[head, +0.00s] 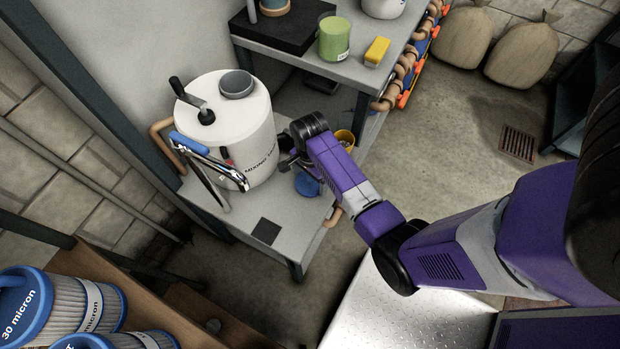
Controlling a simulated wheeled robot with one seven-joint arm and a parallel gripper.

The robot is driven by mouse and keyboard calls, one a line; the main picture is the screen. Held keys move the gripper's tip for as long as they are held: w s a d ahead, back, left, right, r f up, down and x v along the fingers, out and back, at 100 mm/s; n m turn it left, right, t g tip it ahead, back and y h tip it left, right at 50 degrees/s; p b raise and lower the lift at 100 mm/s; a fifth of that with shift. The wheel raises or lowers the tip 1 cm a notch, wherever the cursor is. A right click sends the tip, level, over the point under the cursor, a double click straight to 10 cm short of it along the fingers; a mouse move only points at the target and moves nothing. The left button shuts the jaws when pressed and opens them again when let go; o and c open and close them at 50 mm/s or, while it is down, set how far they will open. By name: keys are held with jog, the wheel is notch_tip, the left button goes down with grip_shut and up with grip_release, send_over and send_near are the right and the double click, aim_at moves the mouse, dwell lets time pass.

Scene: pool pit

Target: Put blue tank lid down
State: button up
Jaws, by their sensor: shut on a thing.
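The blue tank lid (307,184) shows as a small blue patch beside my wrist, partly hidden by my arm. My gripper (291,164) is at the right side of the white mixing tank (255,132), low over the grey bench. It is shut on the blue tank lid, though the fingers are small and dark here. I cannot tell whether the lid touches the bench. The tank stands upright with a black crank and a grey round piece (237,84) on top.
A dark square (266,231) lies on the bare front of the bench (290,228). A yellow container (345,138) is behind my arm. The upper shelf holds a green jar (334,39) and yellow sponge (377,51).

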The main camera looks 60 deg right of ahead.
jog(key=shift+f, duration=0.2)
jog(key=shift+f, duration=0.15)
jog(key=o, duration=1.2)
jog(key=shift+c, duration=0.2)
